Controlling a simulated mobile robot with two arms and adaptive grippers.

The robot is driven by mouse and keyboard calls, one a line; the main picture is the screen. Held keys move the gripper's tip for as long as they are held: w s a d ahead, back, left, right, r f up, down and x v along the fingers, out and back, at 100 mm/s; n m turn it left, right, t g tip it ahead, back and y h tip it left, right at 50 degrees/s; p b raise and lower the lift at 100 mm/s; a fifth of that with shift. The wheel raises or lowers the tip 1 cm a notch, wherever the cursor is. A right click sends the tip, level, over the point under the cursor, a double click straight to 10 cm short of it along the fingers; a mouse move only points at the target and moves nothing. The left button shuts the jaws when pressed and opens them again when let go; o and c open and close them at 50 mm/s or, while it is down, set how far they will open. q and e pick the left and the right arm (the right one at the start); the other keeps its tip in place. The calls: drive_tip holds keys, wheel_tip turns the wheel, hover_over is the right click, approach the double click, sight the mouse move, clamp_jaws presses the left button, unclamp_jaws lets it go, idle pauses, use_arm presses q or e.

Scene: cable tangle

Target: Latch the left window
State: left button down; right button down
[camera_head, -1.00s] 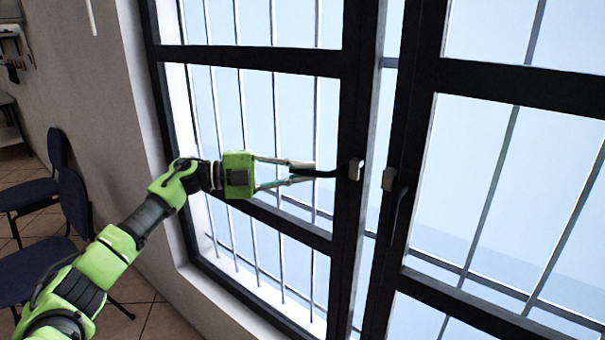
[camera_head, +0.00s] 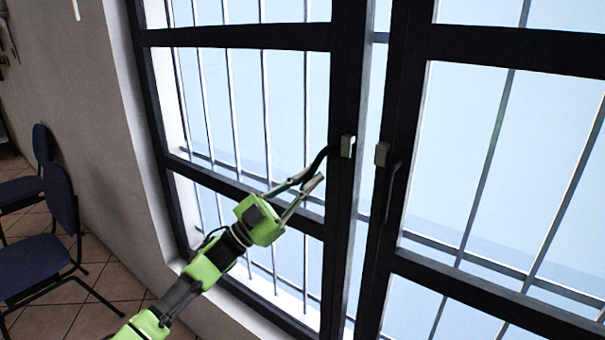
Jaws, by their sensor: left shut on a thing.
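The left window (camera_head: 342,240) has a dark frame with pale glass. Its black handle (camera_head: 318,160) comes off a light block (camera_head: 347,146) on the frame's right upright and slants down to the left. My left gripper (camera_head: 313,184) is shut on the handle near its lower end, with the fingers pointing up and right. A narrow light gap shows between the left window and the right window (camera_head: 402,150). My right gripper is not in view.
The right window has its own dark handle (camera_head: 393,190), hanging down. Vertical bars stand behind the glass. Blue chairs (camera_head: 40,265) stand on the tiled floor at the left, beside a pale wall (camera_head: 95,130).

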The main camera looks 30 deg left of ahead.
use_arm(q)
drive_tip(key=shift+s+d+f+n+t+y+p, duration=0.15)
drive_tip(key=shift+d+n+t+y, duration=0.4)
drive_tip(key=shift+n+t+y, duration=0.9)
drive_tip(key=shift+w+d+f+n+t+y+p, duration=0.15)
drive_tip(key=shift+d+n+t+y, duration=0.6)
drive_tip(key=shift+n, duration=1.25)
drive_tip(key=shift+s+d+f+n+t+y+p, duration=0.15)
drive_tip(key=shift+d+n+t+y, duration=0.4)
drive_tip(key=shift+n+y, duration=1.05)
drive_tip(key=shift+a+r+n, duration=0.1)
drive_tip(key=shift+n, duration=0.25)
drive_tip(key=c, duration=2.1)
unclamp_jaws()
drive_tip(key=v, duration=1.2)
